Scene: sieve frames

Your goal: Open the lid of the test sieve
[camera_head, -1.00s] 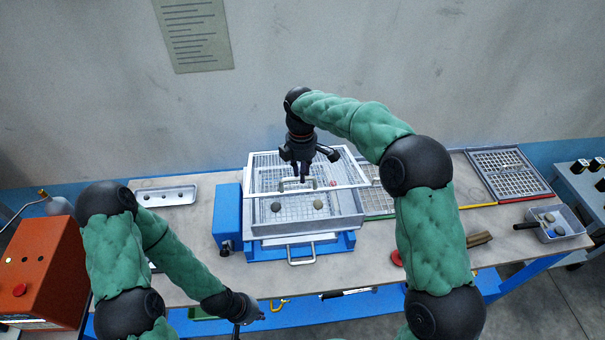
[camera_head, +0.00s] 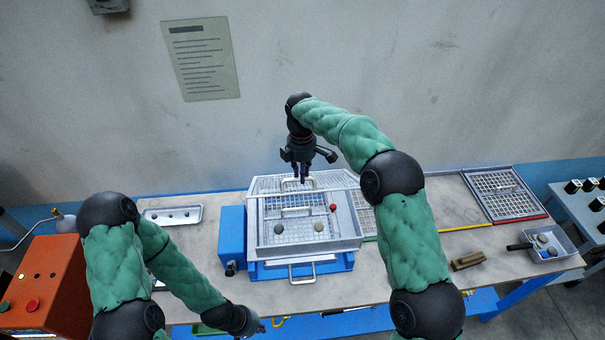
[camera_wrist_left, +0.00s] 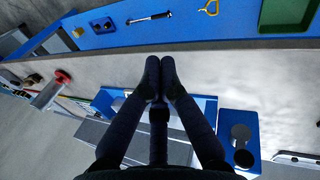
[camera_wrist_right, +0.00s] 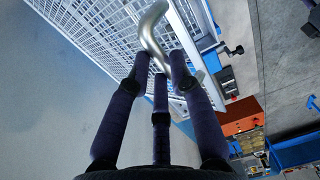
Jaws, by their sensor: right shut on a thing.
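The test sieve (camera_head: 357,236) is a grey square frame with a mesh floor on a blue base (camera_head: 340,262). Two stones (camera_head: 279,228) (camera_head: 318,226) lie inside. The mesh lid (camera_head: 325,181) is raised and tilted at the sieve's back side, leaving the front part uncovered. My right gripper (camera_head: 301,175) is shut on the lid handle (camera_head: 285,184); the right wrist view shows the curved metal handle (camera_wrist_right: 150,28) between its fingers. My left gripper (camera_head: 257,328) is low at the table's front edge, away from the sieve. Its fingertips (camera_wrist_left: 160,65) are together and empty.
A front handle (camera_head: 302,281) sticks out of the sieve. A blue box (camera_head: 231,233) stands to its left. An orange control box (camera_head: 40,285) stands far left.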

